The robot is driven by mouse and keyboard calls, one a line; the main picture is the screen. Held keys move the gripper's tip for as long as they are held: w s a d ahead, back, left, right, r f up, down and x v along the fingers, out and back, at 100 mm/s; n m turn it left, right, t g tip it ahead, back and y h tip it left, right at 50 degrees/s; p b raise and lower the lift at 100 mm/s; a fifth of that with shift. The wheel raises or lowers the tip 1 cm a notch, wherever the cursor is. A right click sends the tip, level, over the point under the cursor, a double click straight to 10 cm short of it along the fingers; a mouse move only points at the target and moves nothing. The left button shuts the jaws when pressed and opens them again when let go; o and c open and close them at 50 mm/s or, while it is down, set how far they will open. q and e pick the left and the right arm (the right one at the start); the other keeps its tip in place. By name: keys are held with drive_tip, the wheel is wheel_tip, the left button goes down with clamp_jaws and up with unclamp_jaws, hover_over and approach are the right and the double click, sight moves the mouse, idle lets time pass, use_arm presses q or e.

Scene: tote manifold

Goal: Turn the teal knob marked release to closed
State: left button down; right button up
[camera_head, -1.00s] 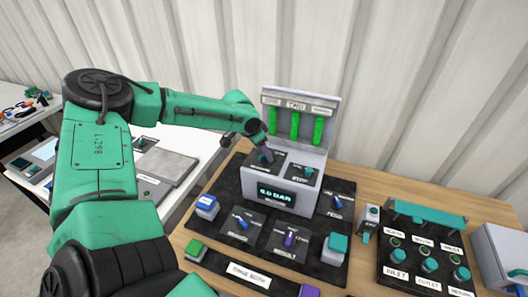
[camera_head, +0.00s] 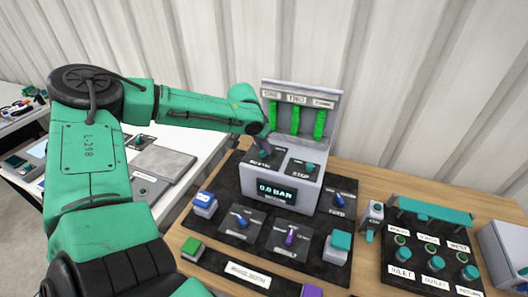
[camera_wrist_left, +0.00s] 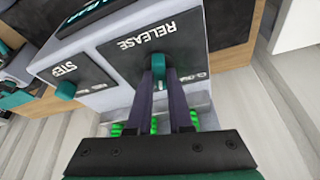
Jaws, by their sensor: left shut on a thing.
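The teal knob marked RELEASE (camera_wrist_left: 158,66) is on a dark plate on top of the grey console (camera_wrist_left: 113,100). In the left wrist view my left gripper (camera_wrist_left: 160,86) has its two dark fingers on either side of the knob, shut on it. A partly hidden label, seemingly "closed", is just right of the fingers. In the head view the left gripper (camera_head: 264,147) comes down on the console's left plate and mostly hides the knob. The teal STEP knob (camera_wrist_left: 66,90) stands on the neighbouring plate, apart from the gripper. My right gripper is not in view.
Green gauge columns (camera_head: 296,118) rise behind the knobs. The display (camera_head: 277,192) on the console front reads about 0.0 BAR. Blue and purple knobs (camera_head: 290,236) are on the dark board in front. A valve panel (camera_head: 428,243) stands at right.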

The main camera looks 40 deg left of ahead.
use_arm(q)
drive_tip(key=n+b, duration=0.1)
drive_tip(key=n+y+b, duration=0.1)
drive_tip(key=n, duration=0.1)
drive_tip(key=shift+d+f, duration=0.1)
drive_tip(key=shift+f, duration=0.15)
drive_tip(key=n+y+b, duration=0.1)
drive_tip(key=n+b, duration=0.1)
drive_tip(key=shift+n+g, duration=0.3)
drive_tip(key=shift+w+d+r+n+g+y+b, duration=0.1)
drive_tip(key=shift+n+g+y+b, duration=0.3)
drive_tip(key=shift+n, duration=0.75)
drive_tip(key=shift+r+n+g+y+b, duration=0.1)
drive_tip(key=shift+n+g+y+b, duration=0.3)
drive_tip(key=shift+n, duration=0.75)
drive_tip(key=c, duration=0.8)
unclamp_jaws()
drive_tip(key=shift+r, duration=0.1)
